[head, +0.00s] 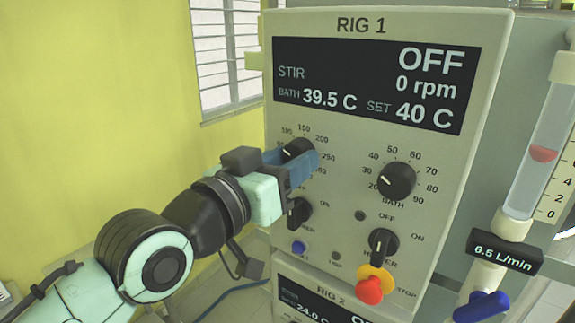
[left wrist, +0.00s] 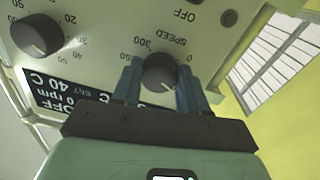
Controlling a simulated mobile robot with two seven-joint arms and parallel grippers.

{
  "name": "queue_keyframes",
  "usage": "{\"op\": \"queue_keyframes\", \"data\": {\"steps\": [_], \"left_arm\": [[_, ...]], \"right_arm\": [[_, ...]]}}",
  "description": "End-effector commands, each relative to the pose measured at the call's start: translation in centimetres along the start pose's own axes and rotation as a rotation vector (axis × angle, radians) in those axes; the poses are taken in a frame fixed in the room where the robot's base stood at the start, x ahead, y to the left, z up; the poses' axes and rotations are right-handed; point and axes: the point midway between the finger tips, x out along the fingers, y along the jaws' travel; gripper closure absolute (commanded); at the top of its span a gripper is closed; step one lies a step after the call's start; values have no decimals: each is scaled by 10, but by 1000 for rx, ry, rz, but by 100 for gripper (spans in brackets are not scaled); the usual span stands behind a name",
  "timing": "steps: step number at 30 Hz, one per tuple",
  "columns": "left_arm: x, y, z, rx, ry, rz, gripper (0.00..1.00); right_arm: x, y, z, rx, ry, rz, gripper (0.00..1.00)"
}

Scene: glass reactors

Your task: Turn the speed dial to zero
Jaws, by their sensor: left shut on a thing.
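The speed dial (head: 297,148) is a black knob on the left of the RIG 1 panel (head: 350,190), partly hidden behind my blue fingers in the head view. My left gripper (head: 303,163) reaches it from the lower left. In the left wrist view the dial (left wrist: 160,71) sits between the two fingers of my left gripper (left wrist: 160,82), one on each side, shut on it. The SPEED label and part of the scale show around it, with 300 and 0 readable. The display (head: 370,85) reads OFF, 0 rpm, bath 39.5 C, set 40 C. My right gripper is not in view.
The bath dial (head: 397,180) is right of the speed dial. Below are a black switch (head: 299,212), a blue button (head: 299,247), the heater switch (head: 383,246) and the red stop button (head: 369,290). A flow tube (head: 530,180) stands at the right.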

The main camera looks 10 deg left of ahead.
Motion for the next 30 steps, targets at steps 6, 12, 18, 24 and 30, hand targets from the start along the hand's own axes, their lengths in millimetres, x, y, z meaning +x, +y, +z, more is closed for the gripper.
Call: {"op": "queue_keyframes", "data": {"steps": [6, 12, 18, 24, 30], "left_arm": [[0, 0, 0, -207, 12, -4, 87], [0, 1, -1, -397, 22, -5, 87], [0, 2, -1, -588, 29, -7, 87], [0, 3, -2, -776, 40, -7, 87], [0, 4, -2, -951, 47, -9, 87]], "right_arm": [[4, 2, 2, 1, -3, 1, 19], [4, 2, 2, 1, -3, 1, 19], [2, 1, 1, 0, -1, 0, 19], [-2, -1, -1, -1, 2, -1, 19], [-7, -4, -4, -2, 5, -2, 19]]}}
